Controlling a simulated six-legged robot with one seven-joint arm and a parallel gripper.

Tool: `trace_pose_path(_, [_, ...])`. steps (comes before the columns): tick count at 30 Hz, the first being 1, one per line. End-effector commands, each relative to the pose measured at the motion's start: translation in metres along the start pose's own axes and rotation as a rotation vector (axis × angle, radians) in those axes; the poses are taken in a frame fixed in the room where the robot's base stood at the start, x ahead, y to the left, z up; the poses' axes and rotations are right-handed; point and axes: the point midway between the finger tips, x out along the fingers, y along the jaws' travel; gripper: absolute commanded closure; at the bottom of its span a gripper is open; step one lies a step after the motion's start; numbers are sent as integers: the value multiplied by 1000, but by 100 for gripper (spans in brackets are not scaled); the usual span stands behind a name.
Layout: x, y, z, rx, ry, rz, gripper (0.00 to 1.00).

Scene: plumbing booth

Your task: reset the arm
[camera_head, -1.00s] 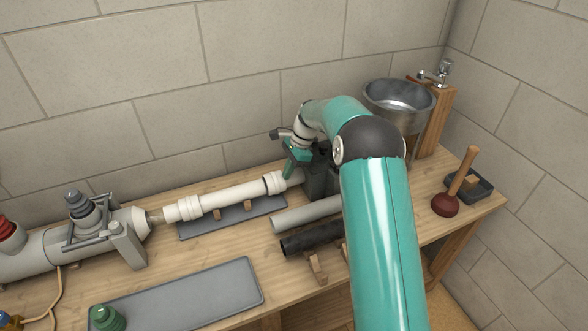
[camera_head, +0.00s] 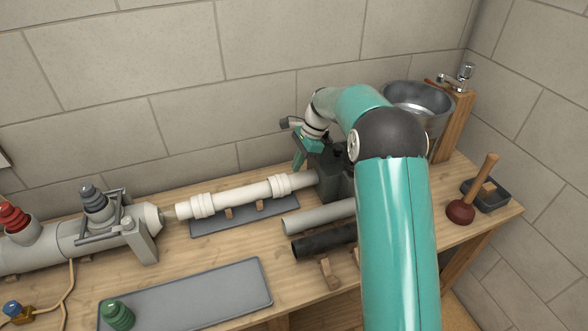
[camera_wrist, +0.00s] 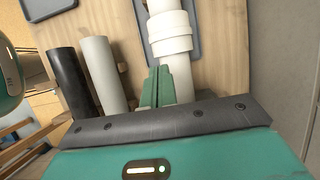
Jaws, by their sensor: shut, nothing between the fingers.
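My gripper (camera_head: 299,160) is at the end of my teal arm, over the right part of the bench near the dark block (camera_head: 338,180). In the wrist view its two green fingers (camera_wrist: 158,85) are together with nothing between them. They point toward the white pipe assembly (camera_head: 240,193), which also shows in the wrist view (camera_wrist: 170,35). My fingers appear above the right end of that pipe; whether they touch it I cannot tell. My upper arm hides part of the bench's right side.
A grey pipe (camera_head: 318,217) and a black pipe (camera_head: 322,241) lie in front of the white one. A metal bucket (camera_head: 418,100), a wooden post with a tap (camera_head: 455,125) and a plunger (camera_head: 462,212) stand at the right. A grey tray (camera_head: 200,295) lies in front.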

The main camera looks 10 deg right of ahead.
Motion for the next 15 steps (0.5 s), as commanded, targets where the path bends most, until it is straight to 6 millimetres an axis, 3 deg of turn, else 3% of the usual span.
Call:
trace_pose_path(6, [-25,0,0,1,0,-1,100])
trace_pose_path(15, [-34,-1,0,1,-1,0,100])
